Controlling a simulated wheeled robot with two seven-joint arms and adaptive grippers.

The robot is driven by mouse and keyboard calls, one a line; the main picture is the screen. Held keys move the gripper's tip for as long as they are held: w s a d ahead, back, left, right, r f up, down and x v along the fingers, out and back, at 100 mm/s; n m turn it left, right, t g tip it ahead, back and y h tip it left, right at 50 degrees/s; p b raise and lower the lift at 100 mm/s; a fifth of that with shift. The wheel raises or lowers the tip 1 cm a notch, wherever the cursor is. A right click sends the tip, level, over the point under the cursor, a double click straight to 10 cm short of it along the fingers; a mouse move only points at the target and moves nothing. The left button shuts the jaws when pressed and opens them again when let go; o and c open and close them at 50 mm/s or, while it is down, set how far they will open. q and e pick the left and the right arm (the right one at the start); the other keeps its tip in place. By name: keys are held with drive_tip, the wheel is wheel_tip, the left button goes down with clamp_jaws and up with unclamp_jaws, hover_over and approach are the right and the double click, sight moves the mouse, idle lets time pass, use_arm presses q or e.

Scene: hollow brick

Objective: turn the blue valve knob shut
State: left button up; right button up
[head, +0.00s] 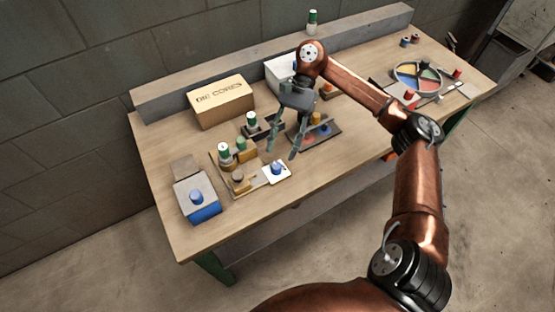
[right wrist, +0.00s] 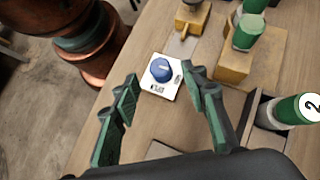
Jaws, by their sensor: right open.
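The blue valve knob (head: 277,168) sits on a small white plate (head: 287,177) near the table's front edge. In the right wrist view the round knob (right wrist: 161,69) stands on the same plate (right wrist: 153,88), which has small dark markings. My right gripper (head: 280,154) is open and empty. It points down just behind and above the knob, and in the wrist view its fingers (right wrist: 160,78) frame the knob with gaps on both sides. I see no contact. The knob's pointer direction is too small to tell. My left gripper is in neither view.
A wooden rack with green-capped bottles (head: 225,155) stands left of the plate. A cardboard box (head: 221,101) stands behind. A dark tray (head: 325,136) lies right of the gripper.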

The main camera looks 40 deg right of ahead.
drive_tip(key=v, duration=0.6)
idle(0.5)
